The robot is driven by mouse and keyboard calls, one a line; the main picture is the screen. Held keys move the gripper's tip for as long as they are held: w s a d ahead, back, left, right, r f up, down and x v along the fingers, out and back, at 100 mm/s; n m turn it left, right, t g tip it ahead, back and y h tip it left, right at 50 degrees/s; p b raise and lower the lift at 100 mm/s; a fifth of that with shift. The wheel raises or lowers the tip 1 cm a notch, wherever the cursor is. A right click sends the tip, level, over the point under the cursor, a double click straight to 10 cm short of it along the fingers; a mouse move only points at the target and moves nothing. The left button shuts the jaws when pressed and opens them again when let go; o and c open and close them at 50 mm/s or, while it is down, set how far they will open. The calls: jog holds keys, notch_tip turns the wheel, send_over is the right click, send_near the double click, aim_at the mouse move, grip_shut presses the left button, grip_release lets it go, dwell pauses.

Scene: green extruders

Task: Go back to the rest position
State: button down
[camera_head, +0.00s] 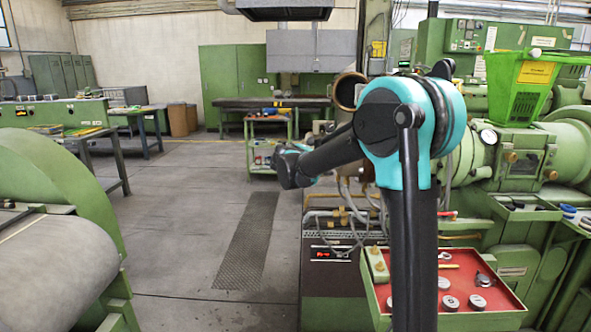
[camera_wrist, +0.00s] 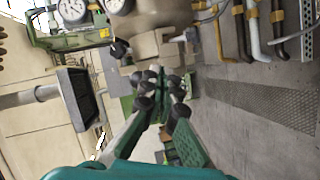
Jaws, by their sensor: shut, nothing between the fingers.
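My arm, black and teal, rises at the right of the head view and bends left at its teal joint. Its forearm points away over the floor and ends near a small teal part; the fingers cannot be made out there. In the wrist view, which is turned sideways, my gripper (camera_wrist: 160,92) shows its green and grey fingers with dark pads drawn together. They are shut with nothing between them. The fingers are apart from the machine parts behind them.
A green extruder (camera_head: 509,165) with a green hopper (camera_head: 518,92) stands at the right. A red-topped tray (camera_head: 462,274) with metal parts lies in front of it. A green machine with a roller (camera_head: 50,270) fills the left. Grey floor (camera_head: 190,215) is clear between.

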jog(key=s+d+f+m+g+y, duration=0.1)
jog(key=s+d+f+m+g, duration=0.1)
jog(key=s+d+f, duration=0.45)
jog(key=s+d+f+m+g, duration=0.2)
jog(key=s+d+f, duration=0.2)
jog(key=s, duration=0.5)
jog(key=s+d+f+m+g+y, duration=0.1)
jog(key=s+d+f+m+g, duration=0.1)
jog(key=s+d+f, duration=0.5)
jog(key=s+a+f+m+g+y, duration=0.1)
jog(key=s+f, duration=0.4)
jog(key=s, duration=0.6)
jog(key=s+a+f+m+g+y, duration=0.2)
jog(key=s+f, duration=0.4)
jog(key=s, duration=0.5)
jog(key=shift+s+a+f+m+g+y, duration=0.25)
jog(key=shift+a+y, duration=0.35)
jog(key=shift+a, duration=0.35)
